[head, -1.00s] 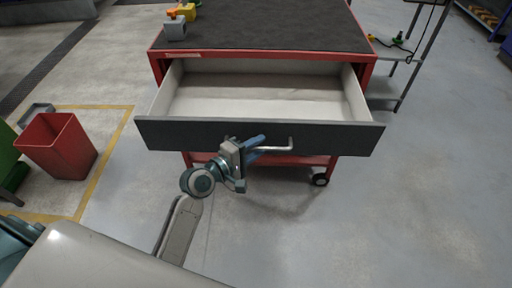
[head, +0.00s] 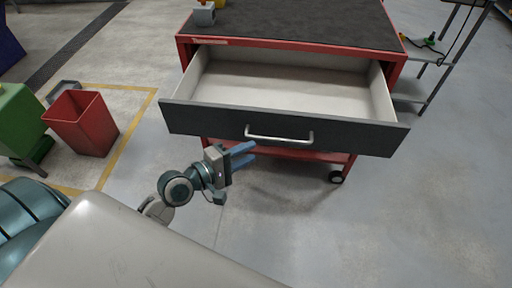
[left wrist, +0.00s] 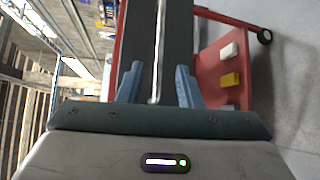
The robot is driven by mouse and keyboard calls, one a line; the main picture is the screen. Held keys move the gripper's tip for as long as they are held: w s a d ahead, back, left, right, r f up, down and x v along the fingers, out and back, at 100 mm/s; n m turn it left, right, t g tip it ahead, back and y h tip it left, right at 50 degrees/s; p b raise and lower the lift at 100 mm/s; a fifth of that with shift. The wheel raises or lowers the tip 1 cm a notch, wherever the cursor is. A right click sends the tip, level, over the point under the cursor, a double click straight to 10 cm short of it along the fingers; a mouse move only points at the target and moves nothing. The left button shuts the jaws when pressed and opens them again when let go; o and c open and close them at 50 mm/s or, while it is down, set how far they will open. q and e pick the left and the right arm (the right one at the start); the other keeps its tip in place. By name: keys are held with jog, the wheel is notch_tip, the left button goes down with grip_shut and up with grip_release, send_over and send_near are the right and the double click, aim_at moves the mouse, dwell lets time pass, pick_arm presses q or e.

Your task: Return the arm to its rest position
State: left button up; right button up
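My left gripper (head: 243,156) is in front of the open drawer, below and left of its handle. Its two blue fingers are apart with nothing between them, and they also show spread in the left wrist view (left wrist: 158,88). The drawer handle (head: 280,137) is a pale metal bar on the dark drawer front (head: 360,139). In the left wrist view the handle (left wrist: 157,60) appears beyond and between the fingers, clear of them. The drawer is pulled well out and its visible inside is empty. My right gripper is not in view.
The red cart (head: 188,50) has a dark top with a grey block (head: 204,16) on it. A red bin (head: 82,122) and a green container (head: 20,118) stand at left. A grey shelf rack (head: 434,75) is at right. Floor in front of the cart is clear.

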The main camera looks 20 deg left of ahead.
pick_arm(q)
jog(key=shift+s+a, duration=0.1)
jog(key=shift+s, duration=0.1)
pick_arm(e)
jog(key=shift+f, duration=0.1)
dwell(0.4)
